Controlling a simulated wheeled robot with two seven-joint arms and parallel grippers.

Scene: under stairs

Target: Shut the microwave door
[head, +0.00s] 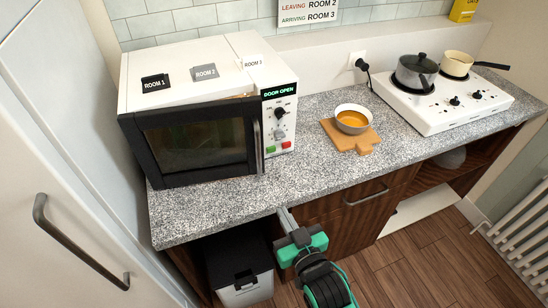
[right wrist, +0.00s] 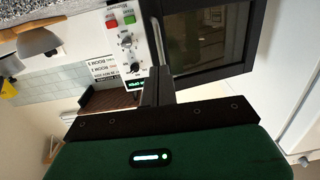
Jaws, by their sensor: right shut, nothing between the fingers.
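The white microwave (head: 185,62) stands on the counter at the left in the head view. Its dark-framed glass door (head: 198,148) is slightly ajar, with a narrow gap along the top right. The display (head: 279,91) reads DOOR OPEN. The door's vertical handle (head: 258,147) is at its right edge. In the right wrist view the door (right wrist: 205,40) shows at the upper right, beside the control panel (right wrist: 128,40). My right gripper (head: 285,213) is shut and empty at the counter's front edge, below and apart from the door; its fingers (right wrist: 157,80) show together. My left gripper is out of view.
A cutting board (head: 345,138) with a bowl of orange soup (head: 353,119) sits right of the microwave. A hotplate (head: 440,100) with two pans stands farther right. A black-lidded bin (head: 238,265) is under the counter. A tall white door (head: 50,150) with a handle fills the left.

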